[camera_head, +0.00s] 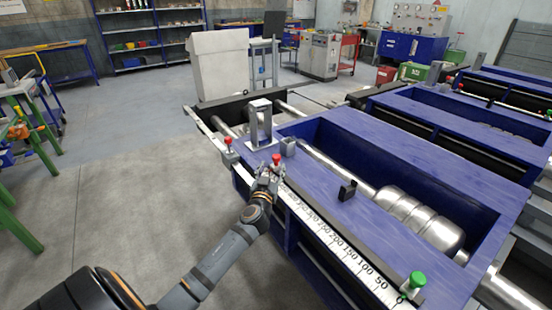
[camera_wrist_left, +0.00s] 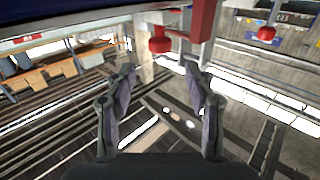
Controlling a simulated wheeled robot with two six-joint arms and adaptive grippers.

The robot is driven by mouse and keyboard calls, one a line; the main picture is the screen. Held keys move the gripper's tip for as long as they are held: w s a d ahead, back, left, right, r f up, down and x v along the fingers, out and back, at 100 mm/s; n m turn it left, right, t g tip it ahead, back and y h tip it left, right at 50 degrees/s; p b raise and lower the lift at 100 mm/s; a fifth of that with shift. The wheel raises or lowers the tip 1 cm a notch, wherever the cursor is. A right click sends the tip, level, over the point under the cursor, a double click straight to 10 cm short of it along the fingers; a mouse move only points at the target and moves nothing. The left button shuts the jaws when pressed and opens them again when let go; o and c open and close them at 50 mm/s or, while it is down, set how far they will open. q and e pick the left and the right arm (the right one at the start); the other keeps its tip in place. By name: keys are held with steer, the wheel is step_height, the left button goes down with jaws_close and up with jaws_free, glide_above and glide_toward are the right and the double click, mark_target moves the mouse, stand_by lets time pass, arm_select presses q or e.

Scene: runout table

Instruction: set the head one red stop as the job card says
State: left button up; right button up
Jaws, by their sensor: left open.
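A red-knobbed stop (camera_head: 276,159) sits on the white scale rail (camera_head: 347,254) along the front edge of the blue table. My left gripper (camera_head: 268,176) is at this stop, just below its knob. In the left wrist view the red knob (camera_wrist_left: 160,45) is just beyond my open fingers (camera_wrist_left: 160,70), with nothing between them. A second red-knobbed stop (camera_head: 228,142) is farther along the rail; a red knob also shows at right in the wrist view (camera_wrist_left: 266,33). A green-knobbed stop (camera_head: 417,281) is at the near end. I see no readable job card.
The blue runout table (camera_head: 400,155) holds a shaft with silver rollers (camera_head: 425,220). A grey upright bracket (camera_head: 261,122) and a small black bracket (camera_head: 347,190) stand on it. A pale cabinet (camera_head: 220,65) is behind.

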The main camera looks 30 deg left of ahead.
mark_target(276, 159)
arm_select(q)
steer(key=x, duration=0.6)
steer(key=shift+w+a+f, duration=0.15)
steer(key=shift+w+f, duration=0.05)
steer(key=shift+w, duration=0.2)
jaws_close()
